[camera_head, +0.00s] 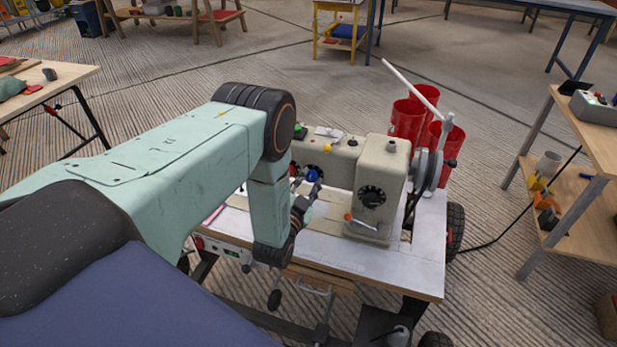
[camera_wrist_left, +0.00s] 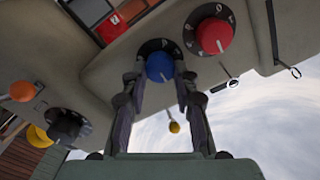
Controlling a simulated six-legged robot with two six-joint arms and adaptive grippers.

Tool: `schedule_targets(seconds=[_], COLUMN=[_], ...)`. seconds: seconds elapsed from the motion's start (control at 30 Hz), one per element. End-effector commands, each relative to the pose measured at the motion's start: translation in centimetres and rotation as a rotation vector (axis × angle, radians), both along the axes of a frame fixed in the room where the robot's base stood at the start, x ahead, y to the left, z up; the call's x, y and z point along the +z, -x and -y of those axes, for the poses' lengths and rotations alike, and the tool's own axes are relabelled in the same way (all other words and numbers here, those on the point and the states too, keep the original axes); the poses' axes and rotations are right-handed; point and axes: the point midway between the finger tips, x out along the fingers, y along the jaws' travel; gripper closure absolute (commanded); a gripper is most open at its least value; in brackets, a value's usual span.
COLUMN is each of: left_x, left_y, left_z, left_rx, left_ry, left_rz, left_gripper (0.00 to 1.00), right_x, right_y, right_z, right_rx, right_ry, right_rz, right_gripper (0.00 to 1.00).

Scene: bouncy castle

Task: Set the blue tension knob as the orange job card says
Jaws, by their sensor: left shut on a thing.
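The blue tension knob (camera_wrist_left: 160,67) sits on a dark round dial on the beige sewing machine, with a few pale marks on the dial. My left gripper (camera_wrist_left: 158,79) has its two fingers on either side of the knob and is shut on it. In the head view the blue knob (camera_head: 312,174) shows just beyond the left gripper (camera_head: 309,187), partly covered by it. My right gripper is not in view.
A red knob (camera_wrist_left: 214,36) is close to the right of the blue one. A black dial (camera_wrist_left: 68,126) and an orange-tipped lever (camera_wrist_left: 22,91) are at left. The sewing machine (camera_head: 395,160) stands on a wheeled white-topped table (camera_head: 400,275), with red cups (camera_head: 407,118) behind it.

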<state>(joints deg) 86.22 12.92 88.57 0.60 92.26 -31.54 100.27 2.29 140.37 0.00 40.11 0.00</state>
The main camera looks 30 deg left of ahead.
Motion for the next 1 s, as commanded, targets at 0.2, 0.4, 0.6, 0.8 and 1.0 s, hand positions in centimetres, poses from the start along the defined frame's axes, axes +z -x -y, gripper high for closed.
schedule_targets(seconds=[0.2, 0.4, 0.6, 0.8, 1.0], left_x=[0.0, -0.1, -0.2, -0.3, -0.3], left_y=[0.1, 0.1, 0.0, 0.1, 0.1], left_z=[0.1, 0.1, 0.2, 0.2, 0.2], left_rx=[0.0, -0.001, -0.001, -0.001, -0.001], left_ry=[-0.198, -0.376, -0.526, -0.633, -0.697], left_rz=[-0.051, -0.093, -0.128, -0.155, -0.17], left_gripper=[1.0, 1.0, 1.0, 1.0, 1.0], right_x=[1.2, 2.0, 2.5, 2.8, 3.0], right_y=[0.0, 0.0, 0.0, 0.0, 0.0], right_z=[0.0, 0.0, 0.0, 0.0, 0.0], right_rx=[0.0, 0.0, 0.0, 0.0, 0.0], right_ry=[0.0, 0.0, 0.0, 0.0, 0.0], right_rz=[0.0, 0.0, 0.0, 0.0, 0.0], right_gripper=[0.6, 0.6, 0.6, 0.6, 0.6])
